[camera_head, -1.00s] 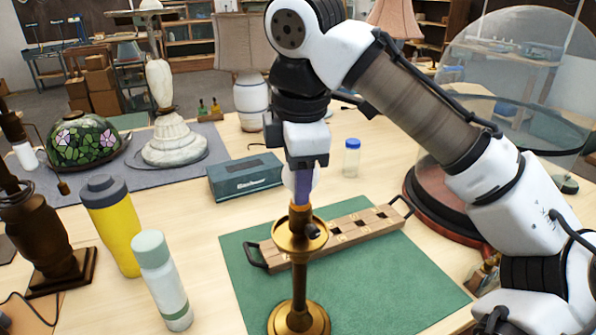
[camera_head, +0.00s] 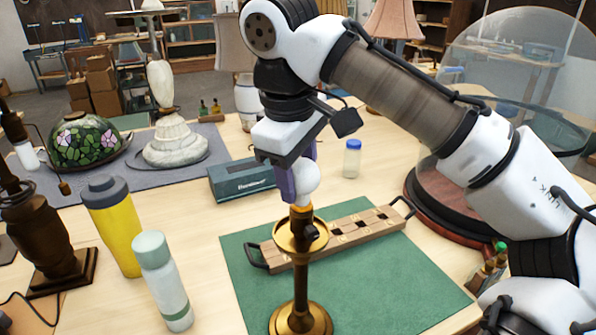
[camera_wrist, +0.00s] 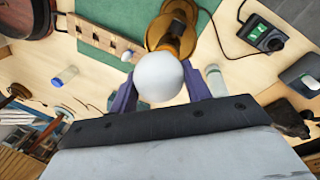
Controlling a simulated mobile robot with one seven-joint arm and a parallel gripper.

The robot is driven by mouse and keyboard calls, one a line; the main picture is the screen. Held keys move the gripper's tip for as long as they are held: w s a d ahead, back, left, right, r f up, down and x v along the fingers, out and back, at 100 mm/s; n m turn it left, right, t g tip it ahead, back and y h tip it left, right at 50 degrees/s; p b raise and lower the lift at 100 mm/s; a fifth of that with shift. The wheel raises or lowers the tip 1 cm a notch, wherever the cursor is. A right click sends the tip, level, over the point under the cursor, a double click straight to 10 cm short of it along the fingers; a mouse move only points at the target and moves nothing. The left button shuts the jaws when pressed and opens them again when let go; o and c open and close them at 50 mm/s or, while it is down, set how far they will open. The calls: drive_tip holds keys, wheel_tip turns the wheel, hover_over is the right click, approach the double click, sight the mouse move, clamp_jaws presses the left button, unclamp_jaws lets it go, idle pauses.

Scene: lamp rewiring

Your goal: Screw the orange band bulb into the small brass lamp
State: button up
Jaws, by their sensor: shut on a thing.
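The small brass lamp (camera_head: 299,283) stands upright on the green mat (camera_head: 392,285). A white round bulb (camera_head: 309,178) with an orange band (camera_head: 300,212) sits at the top of the lamp, its lower end at the socket. My gripper (camera_head: 298,182) is shut on the bulb, its purple fingers on either side of the globe. In the wrist view the bulb (camera_wrist: 159,77) lies between the fingers, with the brass lamp (camera_wrist: 174,28) behind it. How deep the bulb's base sits in the socket is hidden.
A wooden bulb rack (camera_head: 352,229) with black handles lies behind the lamp. A yellow bottle (camera_head: 121,234) and a white-green bottle (camera_head: 162,283) stand to the left. A teal box (camera_head: 240,179) lies behind, and a glass dome (camera_head: 511,85) stands at the right.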

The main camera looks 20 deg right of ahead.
idle(0.3)
drive_tip(key=m, duration=0.5)
drive_tip(key=shift+g+h, duration=0.3)
drive_tip(key=shift+g, duration=0.1)
drive_tip(key=m, duration=0.3)
drive_tip(key=shift+w+d+m+g, duration=0.1)
drive_tip(key=shift+m+g, duration=0.2)
drive_tip(key=shift+m, duration=1.2)
drive_tip(key=shift+c, duration=0.9)
drive_tip(key=shift+f, duration=0.1)
drive_tip(key=shift+c, duration=0.6)
drive_tip(key=o, duration=1.4)
drive_tip(key=shift+c, duration=0.2)
drive_tip(key=shift+d, duration=0.1)
